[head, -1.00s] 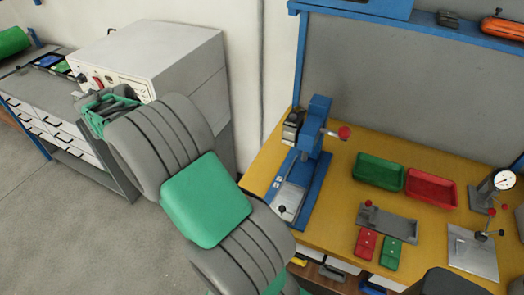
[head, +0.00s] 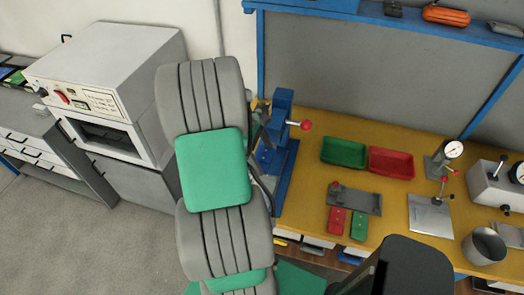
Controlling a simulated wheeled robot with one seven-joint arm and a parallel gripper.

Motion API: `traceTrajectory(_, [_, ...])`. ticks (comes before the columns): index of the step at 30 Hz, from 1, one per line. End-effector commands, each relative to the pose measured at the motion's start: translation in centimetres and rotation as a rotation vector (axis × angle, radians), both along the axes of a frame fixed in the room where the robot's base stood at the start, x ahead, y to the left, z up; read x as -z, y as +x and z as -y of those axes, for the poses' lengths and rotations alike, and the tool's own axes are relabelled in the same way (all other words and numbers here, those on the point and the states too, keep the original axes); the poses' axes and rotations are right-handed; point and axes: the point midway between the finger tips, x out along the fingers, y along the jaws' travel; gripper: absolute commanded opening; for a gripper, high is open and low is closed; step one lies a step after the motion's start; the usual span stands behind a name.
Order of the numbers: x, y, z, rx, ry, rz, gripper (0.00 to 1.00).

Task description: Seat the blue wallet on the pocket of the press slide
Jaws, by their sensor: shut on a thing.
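The blue press (head: 283,110) stands at the left end of the yellow bench, with its red-knobbed lever pointing right. My grey and green arm covers the left side of the press, so the slide and its pocket are mostly hidden. Only a small part of my gripper (head: 262,133) shows, between the arm and the press column. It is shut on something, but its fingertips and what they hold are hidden. I cannot make out the blue wallet apart from the blue of the press.
A green tray (head: 344,152) and a red tray (head: 391,163) lie right of the press. In front are a grey fixture (head: 355,199) and red (head: 337,220) and green (head: 358,225) plates. A dial gauge (head: 452,150) stands farther right. A grey oven (head: 105,85) stands left.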

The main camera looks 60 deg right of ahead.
Motion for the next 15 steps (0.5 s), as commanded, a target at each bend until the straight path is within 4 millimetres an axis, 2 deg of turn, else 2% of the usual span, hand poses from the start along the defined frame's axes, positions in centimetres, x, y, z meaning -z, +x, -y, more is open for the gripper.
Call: traceTrajectory(15, [5.0,0.0,-0.1,0.002,0.001,0.000,0.50])
